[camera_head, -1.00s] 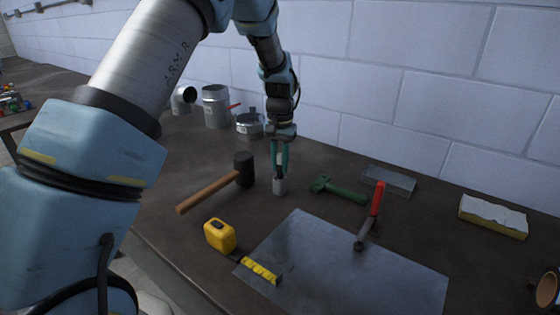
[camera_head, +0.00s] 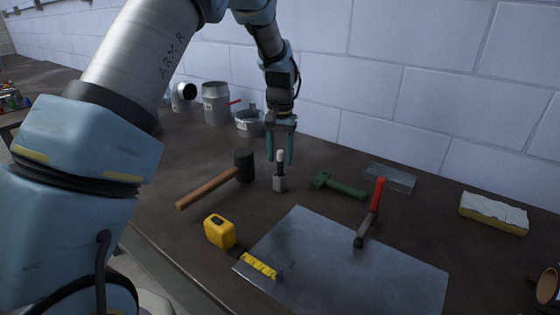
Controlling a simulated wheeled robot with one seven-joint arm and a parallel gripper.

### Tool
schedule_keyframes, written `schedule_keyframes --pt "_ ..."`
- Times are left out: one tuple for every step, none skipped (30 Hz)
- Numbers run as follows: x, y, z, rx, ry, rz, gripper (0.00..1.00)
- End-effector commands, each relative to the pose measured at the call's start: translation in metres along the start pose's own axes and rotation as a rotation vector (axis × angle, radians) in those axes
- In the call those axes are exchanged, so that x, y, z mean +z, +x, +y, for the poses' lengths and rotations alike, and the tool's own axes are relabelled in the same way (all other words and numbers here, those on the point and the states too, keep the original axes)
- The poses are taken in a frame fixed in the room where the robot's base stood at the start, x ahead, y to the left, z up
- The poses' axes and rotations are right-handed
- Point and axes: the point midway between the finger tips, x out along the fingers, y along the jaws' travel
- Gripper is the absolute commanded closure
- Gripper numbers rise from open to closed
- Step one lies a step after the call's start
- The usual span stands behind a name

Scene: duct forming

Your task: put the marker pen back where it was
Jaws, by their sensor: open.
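The marker pen (camera_head: 281,157) stands upright with its pale top showing, and its lower end is inside or behind a small grey block-like holder (camera_head: 280,184) on the table. How deep it sits cannot be seen. My gripper (camera_head: 280,162) is open above the holder, its two green fingers pointing down on either side of the pen's top. A gap shows between the pen and each finger.
A black mallet (camera_head: 243,165) lies left of the holder, and a green-handled tool (camera_head: 340,187) lies right. A metal sheet (camera_head: 350,265), yellow tape measure (camera_head: 220,232) and red-handled tool (camera_head: 376,195) are in front. Metal duct pieces (camera_head: 216,103) stand behind left, near the wall.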

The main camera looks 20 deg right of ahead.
Motion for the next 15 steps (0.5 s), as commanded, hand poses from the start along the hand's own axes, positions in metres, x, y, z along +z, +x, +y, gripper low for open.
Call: schedule_keyframes --pt "-0.001 -0.008 0.0 0.0 0.0 0.007 0.45" --pt "-0.001 -0.014 0.0 0.0 0.0 0.006 0.45" --pt "-0.002 -0.023 0.0 0.0 0.0 0.008 0.45" --pt "-0.002 -0.029 0.0 0.0 0.0 0.008 0.45" --pt "-0.002 -0.036 0.0 0.0 0.0 0.007 0.45" --pt "-0.001 -0.045 0.0 0.0 0.0 0.008 0.45" --pt "-0.001 -0.051 0.0 0.0 0.0 0.007 0.45" --pt "-0.002 -0.057 0.0 0.0 0.0 0.008 0.45" --pt "-0.001 -0.065 0.0 0.0 -0.001 0.007 0.45" --pt "-0.001 -0.07 0.0 0.0 -0.001 0.006 0.45" --pt "-0.001 -0.076 0.0 0.0 -0.001 0.006 0.45" --pt "-0.001 -0.083 0.0 0.0 -0.001 0.006 0.45" --pt "-0.001 -0.086 0.0 0.0 -0.001 0.005 0.45" --pt "-0.001 -0.09 0.0 0.0 -0.001 0.004 0.45" --pt "-0.001 -0.095 0.0 0.0 -0.001 0.003 0.45"
